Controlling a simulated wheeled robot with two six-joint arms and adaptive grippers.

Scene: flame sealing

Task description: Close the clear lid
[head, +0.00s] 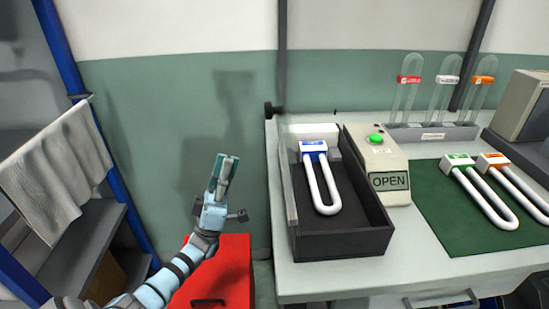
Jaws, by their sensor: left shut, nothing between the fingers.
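The black open-topped box (345,243) of the sealing machine stands at the table's left end. A thin greyish panel (287,180) stands upright along the box's left edge; it looks like the clear lid, seen nearly edge-on and raised. Inside the box lies a white U-shaped tube with a blue-labelled cap (325,190). The machine's side unit (383,155) has a green button (376,138) and a display (390,181) reading OPEN. My left gripper (228,160) is shut and empty, pointing up, left of the panel and apart from it. My right gripper is out of view.
On the table (330,278), a green mat (450,222) holds two U-tubes with green and orange caps. A rack (430,132) with several clear tubes stands behind. A red cabinet (230,265) sits below my left arm. A shelf with a cloth (60,170) is at left.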

